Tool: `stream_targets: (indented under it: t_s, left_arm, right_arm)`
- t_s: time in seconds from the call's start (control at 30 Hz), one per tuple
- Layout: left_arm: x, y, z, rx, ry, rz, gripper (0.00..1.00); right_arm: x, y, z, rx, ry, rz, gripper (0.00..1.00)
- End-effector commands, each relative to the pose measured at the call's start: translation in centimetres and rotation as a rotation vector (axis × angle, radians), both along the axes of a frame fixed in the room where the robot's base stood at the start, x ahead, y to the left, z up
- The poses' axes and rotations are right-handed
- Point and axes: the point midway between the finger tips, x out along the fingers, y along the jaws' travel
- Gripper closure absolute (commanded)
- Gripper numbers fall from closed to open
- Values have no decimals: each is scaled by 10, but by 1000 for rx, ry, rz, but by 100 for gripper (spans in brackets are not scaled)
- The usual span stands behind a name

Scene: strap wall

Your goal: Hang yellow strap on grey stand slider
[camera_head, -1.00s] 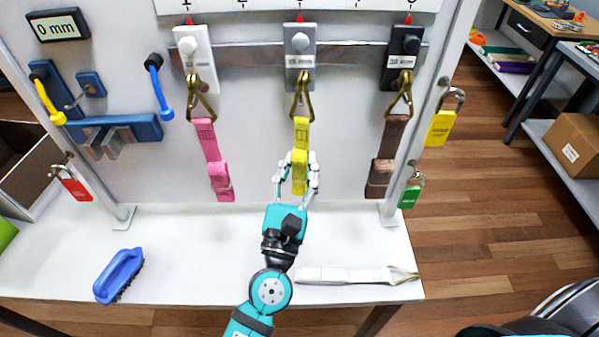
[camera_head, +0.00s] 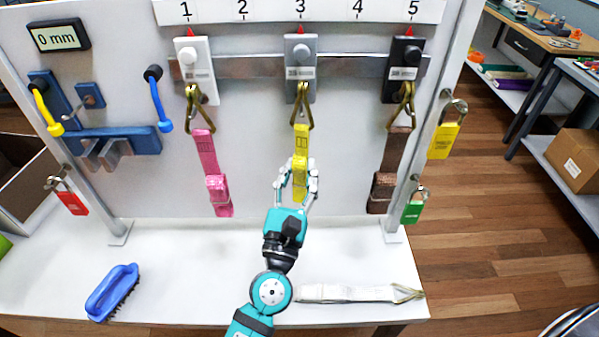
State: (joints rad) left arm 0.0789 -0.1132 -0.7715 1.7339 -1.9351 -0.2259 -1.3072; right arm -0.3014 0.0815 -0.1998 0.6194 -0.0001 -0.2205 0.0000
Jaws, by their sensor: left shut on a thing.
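The yellow strap (camera_head: 301,143) hangs straight down the middle of the board. Its brass ring (camera_head: 301,108) is at the lower end of the grey slider (camera_head: 300,65), below the number 3; whether the ring is seated on the hook is too small to tell. My left gripper (camera_head: 299,180) is shut on the strap's lower part, around its buckle, just above the white table. The gripper's fingers partly hide the strap's lower end. My right gripper is not in view.
A pink strap (camera_head: 206,152) hangs from the white slider (camera_head: 197,68), and a brown strap (camera_head: 392,157) from the black slider (camera_head: 403,68). A white strap (camera_head: 345,293) and a blue brush (camera_head: 112,291) lie on the table (camera_head: 190,270). Padlocks hang at both sides.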

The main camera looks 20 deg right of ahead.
Motion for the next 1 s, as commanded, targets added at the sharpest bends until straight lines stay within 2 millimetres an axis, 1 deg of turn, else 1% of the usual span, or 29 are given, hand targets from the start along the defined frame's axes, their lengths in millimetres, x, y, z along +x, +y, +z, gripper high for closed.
stream_targets:
  t_s: [0.37,0.4,0.6,0.87,1.0]
  left_arm:
    - [0,0,1,0,-1,0,100]
    - [0,0,1,0,-1,0,73]
    - [0,0,0,0,-1,0,48]
    - [-1,1,-1,1,0,0,48]
    - [-9,6,-5,5,0,0,48]
  right_arm:
    - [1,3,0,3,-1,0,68]
    - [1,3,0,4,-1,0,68]
    - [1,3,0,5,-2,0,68]
    - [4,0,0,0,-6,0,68]
    - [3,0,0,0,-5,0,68]
